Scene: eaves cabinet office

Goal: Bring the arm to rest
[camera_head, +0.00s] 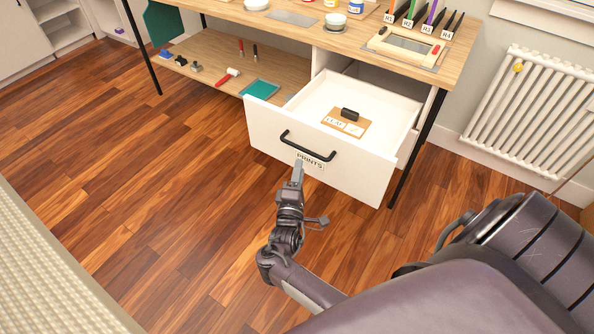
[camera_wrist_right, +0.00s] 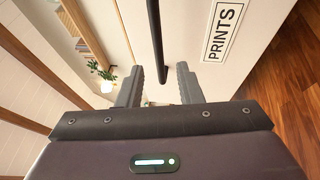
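My right gripper (camera_head: 298,172) is just in front of the open drawer (camera_head: 365,178) marked PRINTS, below its black bar handle (camera_head: 308,148). In the right wrist view the two fingers (camera_wrist_right: 160,88) stand apart, with a gap on each side of the handle (camera_wrist_right: 154,35); nothing is held. The handle's lower end reaches between the fingertips in that picture; I cannot tell how far it is from them in depth. The drawer is pulled well out and holds a labelled card (camera_head: 345,122) with a black roller-like object (camera_head: 350,114) on it. My left gripper is not in view.
The wooden desk (camera_head: 290,34) carries a framed screen (camera_head: 408,46), jars and upright tools. Its lower shelf (camera_head: 215,60) holds small tools and a teal tray (camera_head: 260,89). A white radiator (camera_head: 530,110) stands right. The wooden floor (camera_head: 150,170) at left is clear.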

